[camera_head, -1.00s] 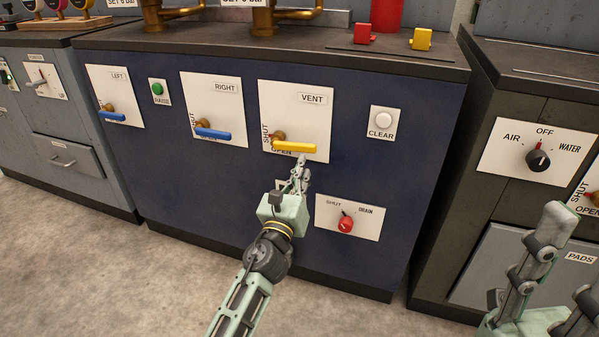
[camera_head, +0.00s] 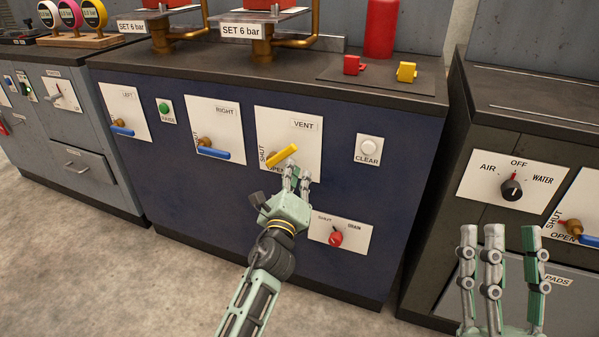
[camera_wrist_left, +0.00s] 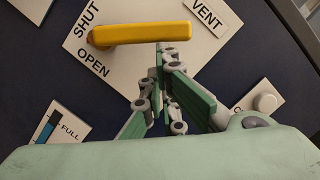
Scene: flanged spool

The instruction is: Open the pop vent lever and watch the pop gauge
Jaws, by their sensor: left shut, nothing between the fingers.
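The yellow vent lever (camera_head: 283,156) is on the white VENT plate (camera_head: 303,124) on the blue cabinet front. It slants up to the right from its pivot, and also shows in the left wrist view (camera_wrist_left: 150,34) beside the words SHUT and OPEN. My left gripper (camera_head: 291,165) is shut and empty. Its fingertips (camera_wrist_left: 163,48) are just under the lever's free end and seem to touch it. My right gripper (camera_head: 500,235) is open and empty in front of the dark cabinet at right. I cannot tell whether any dial in view is the pop gauge.
Blue levers (camera_head: 214,153) sit left of the vent plate. A CLEAR button (camera_head: 368,146) is to its right and a red SHUT/DRAIN knob (camera_head: 336,237) below. Several round-faced dials (camera_head: 94,14) stand at the far left. Open floor lies in front.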

